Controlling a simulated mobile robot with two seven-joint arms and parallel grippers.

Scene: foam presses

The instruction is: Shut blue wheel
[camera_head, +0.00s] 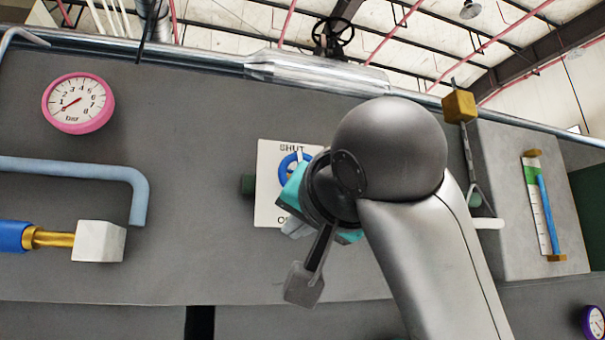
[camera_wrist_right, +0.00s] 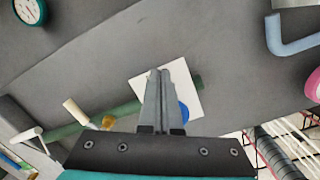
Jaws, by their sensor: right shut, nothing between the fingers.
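The blue wheel (camera_head: 287,165) is mounted on a white square plate (camera_head: 267,200) on the grey press wall. The plate reads "SHUT" at the top, and a second word below it is mostly covered. My right gripper and its forearm hide much of the wheel and the plate's right side in the head view. In the right wrist view the wheel (camera_wrist_right: 184,112) shows partly, beside my right gripper (camera_wrist_right: 160,72). Its two fingers are together with nothing between them and lie over the plate. I cannot tell whether they touch the wheel. My left gripper is not in view.
A pink gauge (camera_head: 78,103), a blue-grey bent pipe (camera_head: 90,170) and a white block on a brass rod (camera_head: 98,241) are at left. A yellow block on a lever (camera_head: 459,106) and a scale with a blue bar (camera_head: 547,210) are at right.

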